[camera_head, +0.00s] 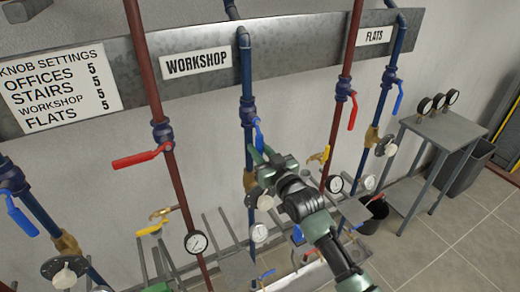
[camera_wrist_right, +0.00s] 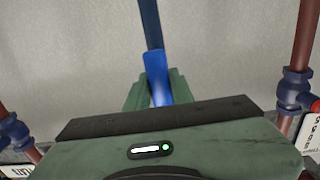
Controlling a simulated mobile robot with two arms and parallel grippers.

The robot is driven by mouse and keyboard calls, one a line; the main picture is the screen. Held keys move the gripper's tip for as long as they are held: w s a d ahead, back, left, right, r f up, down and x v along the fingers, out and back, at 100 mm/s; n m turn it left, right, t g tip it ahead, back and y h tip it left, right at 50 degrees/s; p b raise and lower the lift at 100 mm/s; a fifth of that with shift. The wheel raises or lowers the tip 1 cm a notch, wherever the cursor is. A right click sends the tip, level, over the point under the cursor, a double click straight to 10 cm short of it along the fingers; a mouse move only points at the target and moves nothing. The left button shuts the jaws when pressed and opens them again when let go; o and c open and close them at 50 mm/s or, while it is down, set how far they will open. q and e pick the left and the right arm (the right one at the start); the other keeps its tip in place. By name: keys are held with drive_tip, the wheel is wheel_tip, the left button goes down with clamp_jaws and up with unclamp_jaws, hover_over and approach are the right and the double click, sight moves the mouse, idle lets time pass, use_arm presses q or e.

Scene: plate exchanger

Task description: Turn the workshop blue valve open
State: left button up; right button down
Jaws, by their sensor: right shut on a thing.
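The workshop blue valve (camera_head: 247,107) sits on the blue pipe to the right of the WORKSHOP sign (camera_head: 197,63). Its blue lever (camera_head: 258,134) points down, roughly along the pipe and slightly to the right. My right gripper (camera_head: 259,155) is shut on the lower part of the lever. In the right wrist view the blue lever (camera_wrist_right: 156,72) goes down between the two green fingers (camera_wrist_right: 158,92), and its end is hidden by the gripper.
A red pipe with a red lever (camera_head: 138,160) stands left of the workshop blue pipe; another red lever (camera_head: 353,112) is to the right. Gauges (camera_head: 196,243) and yellow levers (camera_head: 150,228) sit lower. A grey metal table (camera_head: 447,130) with several gauges stands at right.

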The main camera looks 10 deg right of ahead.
drive_tip(key=shift+a+f, duration=0.1)
drive_tip(key=shift+f, duration=0.1)
drive_tip(key=c, duration=1.3)
unclamp_jaws()
drive_tip(key=shift+c, duration=0.2)
drive_tip(key=shift+o, duration=0.7)
drive_tip(key=shift+r, duration=0.1)
drive_tip(key=b+v, duration=0.2)
drive_tip(key=v, duration=0.6)
